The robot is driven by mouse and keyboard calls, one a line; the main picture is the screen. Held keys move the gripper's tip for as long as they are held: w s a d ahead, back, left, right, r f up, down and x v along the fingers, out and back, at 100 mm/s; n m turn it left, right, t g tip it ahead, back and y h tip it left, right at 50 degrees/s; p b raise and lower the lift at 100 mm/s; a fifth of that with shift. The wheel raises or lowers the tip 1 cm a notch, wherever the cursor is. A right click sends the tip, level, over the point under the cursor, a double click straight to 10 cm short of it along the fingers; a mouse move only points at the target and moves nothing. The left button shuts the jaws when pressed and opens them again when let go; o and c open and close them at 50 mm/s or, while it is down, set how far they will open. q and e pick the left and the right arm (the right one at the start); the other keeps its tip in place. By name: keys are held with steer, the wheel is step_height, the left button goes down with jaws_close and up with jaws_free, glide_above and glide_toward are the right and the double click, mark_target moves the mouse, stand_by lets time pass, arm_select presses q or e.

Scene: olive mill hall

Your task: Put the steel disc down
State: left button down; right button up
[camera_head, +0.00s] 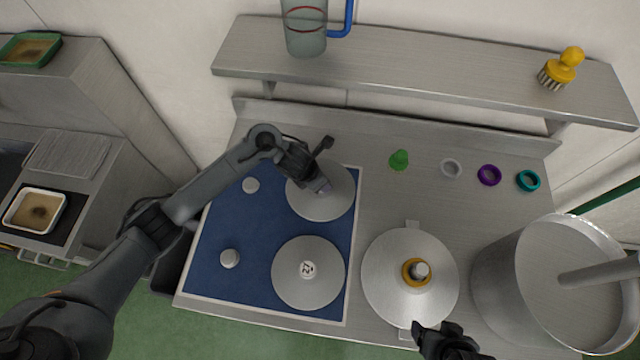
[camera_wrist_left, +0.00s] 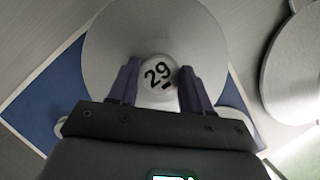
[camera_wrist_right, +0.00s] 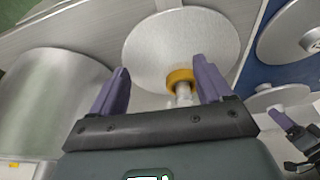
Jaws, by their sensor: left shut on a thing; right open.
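My left gripper (camera_head: 322,187) is shut on the white knob of a steel disc (camera_head: 312,205). In the left wrist view, the knob marked 29 (camera_wrist_left: 158,74) sits between the fingers, with the round plate (camera_wrist_left: 112,45) behind it. The disc is over the upper right corner of the blue mat (camera_head: 222,222); I cannot tell whether it touches. A second steel disc (camera_head: 290,290) with a marked knob lies on the mat, below the held one. My right gripper (camera_head: 430,332) is open and empty at the bottom, near a round steel plate (camera_head: 385,285) with a yellow ring (camera_head: 407,272) around its knob.
Two small pale knobs stand on the mat's left half, one upper (camera_head: 250,185) and one lower (camera_head: 229,258). A green piece (camera_head: 399,160) and grey, purple (camera_head: 489,168) and teal rings line the back. A big steel pot (camera_head: 500,285) stands at right. A shelf (camera_head: 430,80) runs behind.

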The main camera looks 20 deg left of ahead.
arm_select(q)
steer(key=shift+f, duration=1.95)
steer(key=shift+f+b, duration=0.6)
steer(key=shift+b, duration=0.25)
steer(key=shift+c, duration=2.4)
jaws_free()
